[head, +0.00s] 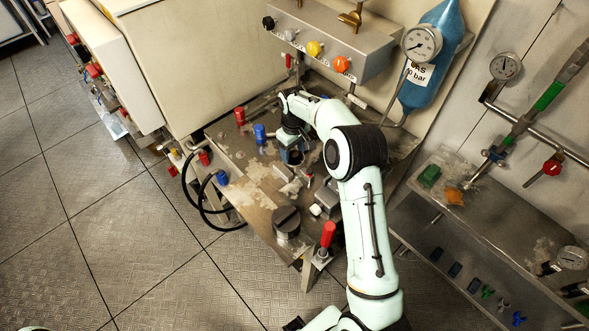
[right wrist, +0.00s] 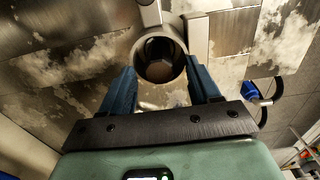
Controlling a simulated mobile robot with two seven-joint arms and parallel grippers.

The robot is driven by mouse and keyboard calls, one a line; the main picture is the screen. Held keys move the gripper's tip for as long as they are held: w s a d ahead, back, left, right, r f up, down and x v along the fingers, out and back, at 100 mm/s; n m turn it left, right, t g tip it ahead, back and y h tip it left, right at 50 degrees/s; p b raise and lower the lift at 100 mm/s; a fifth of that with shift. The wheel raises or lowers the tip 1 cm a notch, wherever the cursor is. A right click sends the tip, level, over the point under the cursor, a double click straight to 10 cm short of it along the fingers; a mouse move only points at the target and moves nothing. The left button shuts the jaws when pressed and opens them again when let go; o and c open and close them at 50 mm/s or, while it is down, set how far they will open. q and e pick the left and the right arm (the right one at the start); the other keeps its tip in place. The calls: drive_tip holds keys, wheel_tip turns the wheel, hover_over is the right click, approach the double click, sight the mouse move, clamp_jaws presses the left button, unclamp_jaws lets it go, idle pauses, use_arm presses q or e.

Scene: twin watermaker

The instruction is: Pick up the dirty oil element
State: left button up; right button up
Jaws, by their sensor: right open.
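My right gripper (head: 291,155) points down over the workbench in the head view. In the right wrist view its two blue fingers (right wrist: 161,72) are open, one on each side of a round grey open-topped housing (right wrist: 178,43). A dark brown cylindrical thing (right wrist: 160,72) shows inside the housing; it may be the dirty oil element, but I cannot tell for sure. Nothing is visibly held between the fingers, and I cannot tell whether they touch the housing. In the head view the gripper and arm hide most of this spot. My left gripper is not in view.
The worn metal bench (head: 250,182) carries a red valve cap (head: 240,116), a blue one (head: 260,133), a dark round lid (head: 286,221) and a red-handled lever (head: 327,236). A valve panel (head: 330,45) and blue cylinder (head: 432,60) stand behind. Open floor lies left.

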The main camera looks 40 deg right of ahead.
drive_tip(key=c, duration=1.1)
drive_tip(key=shift+o, duration=0.2)
drive_tip(key=shift+r, duration=0.1)
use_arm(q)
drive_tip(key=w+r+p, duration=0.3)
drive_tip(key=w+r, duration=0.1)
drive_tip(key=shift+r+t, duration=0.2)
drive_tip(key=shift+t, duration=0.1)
use_arm(e)
wheel_tip(320, 180, up, 20)
